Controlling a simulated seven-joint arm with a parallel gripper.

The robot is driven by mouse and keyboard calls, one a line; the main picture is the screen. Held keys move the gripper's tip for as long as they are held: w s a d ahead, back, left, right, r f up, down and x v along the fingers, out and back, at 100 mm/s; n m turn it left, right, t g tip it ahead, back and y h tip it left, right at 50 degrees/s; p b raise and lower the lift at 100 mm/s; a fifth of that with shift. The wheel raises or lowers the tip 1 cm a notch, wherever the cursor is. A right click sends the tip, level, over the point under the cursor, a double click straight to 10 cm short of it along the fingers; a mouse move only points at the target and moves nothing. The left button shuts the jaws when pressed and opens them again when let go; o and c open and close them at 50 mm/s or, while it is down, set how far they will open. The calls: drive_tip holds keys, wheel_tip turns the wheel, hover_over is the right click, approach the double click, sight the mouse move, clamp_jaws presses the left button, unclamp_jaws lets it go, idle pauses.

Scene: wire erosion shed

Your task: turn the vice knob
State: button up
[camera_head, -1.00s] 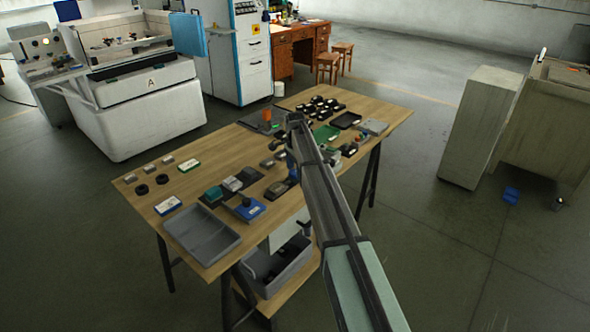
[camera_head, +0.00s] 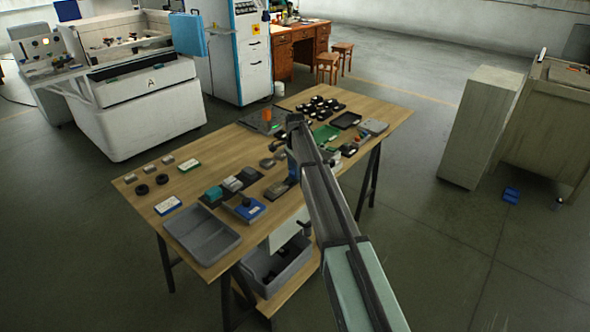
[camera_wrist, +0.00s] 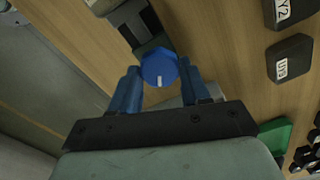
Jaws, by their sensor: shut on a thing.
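The blue round knob (camera_wrist: 158,66) with a white line on its face shows in the middle of the wrist view. My gripper (camera_wrist: 158,74) has its two blue fingers on either side of it, shut on it. A dark grey part (camera_wrist: 150,40) lies just beyond the knob; it looks like part of the vice, but I cannot tell its full shape. In the head view my gripper (camera_head: 292,166) is low over the middle of the wooden table (camera_head: 222,165). My arm hides most of the knob and vice there.
Dark labelled blocks (camera_wrist: 290,58) lie to the right of the knob in the wrist view. A grey tray (camera_head: 203,236) sits at the table's front left corner. Bare wood shows at the table's left.

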drive_tip(key=shift+n, duration=0.4)
drive_tip(key=n, duration=0.4)
drive_tip(key=shift+n, duration=0.4)
drive_tip(key=n, duration=0.6)
drive_tip(key=shift+a, duration=0.1)
drive_tip(key=n, duration=0.6)
drive_tip(key=shift+n, duration=0.3)
drive_tip(key=n, duration=0.5)
drive_tip(key=shift+a, duration=0.1)
drive_tip(key=shift+n, duration=0.4)
drive_tip(key=o, duration=1.1)
drive_tip(key=shift+c, duration=0.2)
